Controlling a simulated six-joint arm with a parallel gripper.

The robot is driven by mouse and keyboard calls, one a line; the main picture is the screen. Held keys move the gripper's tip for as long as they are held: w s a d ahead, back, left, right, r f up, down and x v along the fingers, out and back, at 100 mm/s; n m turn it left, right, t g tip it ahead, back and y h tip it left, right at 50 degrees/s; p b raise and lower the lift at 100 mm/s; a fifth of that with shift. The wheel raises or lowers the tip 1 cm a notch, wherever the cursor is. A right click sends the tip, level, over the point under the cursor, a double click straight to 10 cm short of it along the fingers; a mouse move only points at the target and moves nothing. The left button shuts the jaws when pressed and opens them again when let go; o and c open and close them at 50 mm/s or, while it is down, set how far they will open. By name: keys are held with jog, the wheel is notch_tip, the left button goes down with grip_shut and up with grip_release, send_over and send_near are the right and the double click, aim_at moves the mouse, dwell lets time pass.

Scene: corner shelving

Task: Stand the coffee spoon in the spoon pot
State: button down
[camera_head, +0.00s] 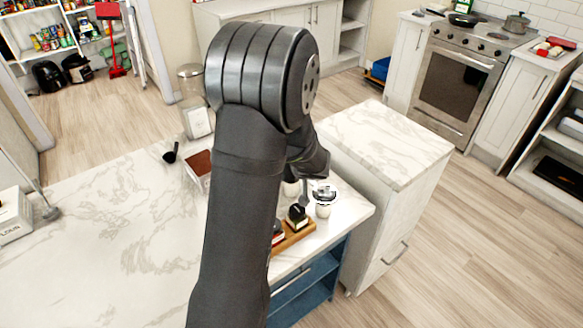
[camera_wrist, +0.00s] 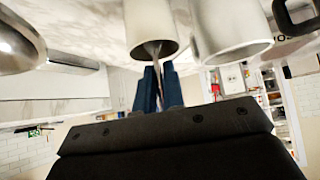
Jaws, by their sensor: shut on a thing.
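My gripper (camera_wrist: 158,88) is shut on the coffee spoon (camera_wrist: 154,52), a thin metal strip between its blue fingertips. In the wrist view the spoon runs up to the open mouth of a pale cylindrical pot (camera_wrist: 150,18), which looks like the spoon pot, and its far end is hidden there. I cannot tell how deep it reaches. A second pale open vessel (camera_wrist: 228,32) is beside that pot, on the right. In the head view my arm covers much of this area. A white cup (camera_head: 325,202) shows near the counter's right end.
A brown-filled box (camera_head: 197,168) and a glass jar (camera_head: 192,85) stand farther back. A rounded metal object (camera_wrist: 18,42) is close by. The left marble counter (camera_head: 95,250) has clear room.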

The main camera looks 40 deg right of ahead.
jog(key=c, duration=1.5)
grip_release()
jog(key=shift+o, duration=0.2)
jog(key=v, duration=1.7)
jog(key=shift+s+a, duration=0.15)
jog(key=shift+s, duration=0.05)
jog(key=x, duration=1.7)
jog(key=shift+w, duration=0.2)
